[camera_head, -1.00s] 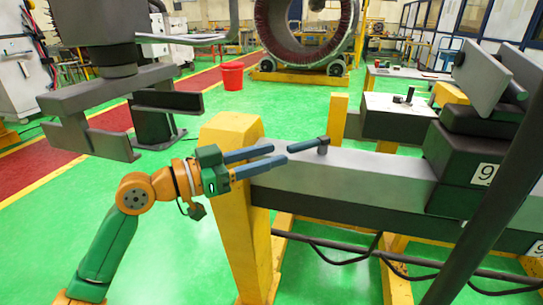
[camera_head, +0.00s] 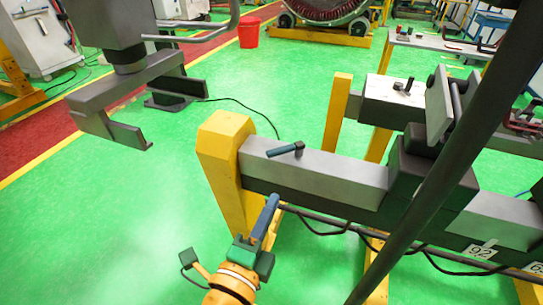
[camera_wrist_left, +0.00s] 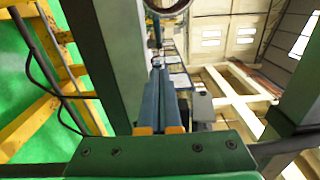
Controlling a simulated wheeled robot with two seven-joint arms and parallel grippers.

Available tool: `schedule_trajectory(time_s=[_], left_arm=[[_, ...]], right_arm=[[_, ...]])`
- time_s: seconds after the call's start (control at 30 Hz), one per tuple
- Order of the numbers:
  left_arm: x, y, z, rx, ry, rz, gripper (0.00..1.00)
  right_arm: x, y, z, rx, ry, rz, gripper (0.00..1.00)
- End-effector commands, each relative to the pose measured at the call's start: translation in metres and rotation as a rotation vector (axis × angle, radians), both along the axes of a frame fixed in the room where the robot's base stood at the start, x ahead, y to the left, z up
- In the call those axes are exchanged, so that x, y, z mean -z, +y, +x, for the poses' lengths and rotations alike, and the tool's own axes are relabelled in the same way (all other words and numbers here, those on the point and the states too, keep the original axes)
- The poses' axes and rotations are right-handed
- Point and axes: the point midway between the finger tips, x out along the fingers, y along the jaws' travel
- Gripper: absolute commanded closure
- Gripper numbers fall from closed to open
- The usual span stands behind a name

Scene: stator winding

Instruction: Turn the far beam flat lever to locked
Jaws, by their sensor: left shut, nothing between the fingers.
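A dark lever with a blue-grey handle (camera_head: 285,149) lies flat on top of the long grey beam (camera_head: 335,172), its handle pointing left toward the yellow post. A second grey beam (camera_head: 385,95) stands farther back, with a small dark upright piece (camera_head: 409,86) on top; its form is too small to tell. My left gripper (camera_head: 271,208) is in front of and below the long beam, apart from the lever. Its blue fingers are together and empty, and they also show in the left wrist view (camera_wrist_left: 166,95). My right gripper is not in view.
Yellow posts (camera_head: 222,150) carry the beams. A dark diagonal pole (camera_head: 440,165) crosses the right side. A grey clamp-like fixture (camera_head: 125,95) hangs at the upper left. Dark cables run below the long beam. Open green floor lies at left.

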Motion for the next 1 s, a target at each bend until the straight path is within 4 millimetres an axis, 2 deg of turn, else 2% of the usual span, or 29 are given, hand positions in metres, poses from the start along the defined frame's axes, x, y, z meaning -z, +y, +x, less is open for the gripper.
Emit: schedule_trajectory(time_s=[0.1,0.37,0.5,0.7,1.0], left_arm=[[-0.004,-0.008,0.025,-0.002,-0.005,0.002,1.00],[-0.003,-0.025,0.079,-0.002,-0.002,-0.001,1.00],[-0.003,-0.014,0.099,-0.003,-0.001,0.002,1.00],[-0.001,-0.007,0.113,-0.002,0.000,-0.001,1.00],[0.000,-0.006,0.113,-0.001,0.001,-0.002,1.00]], right_arm=[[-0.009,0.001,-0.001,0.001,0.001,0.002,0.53],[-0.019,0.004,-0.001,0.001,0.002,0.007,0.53],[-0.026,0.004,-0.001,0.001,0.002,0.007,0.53],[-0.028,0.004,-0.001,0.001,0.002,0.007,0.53],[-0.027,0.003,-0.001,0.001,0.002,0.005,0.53]])
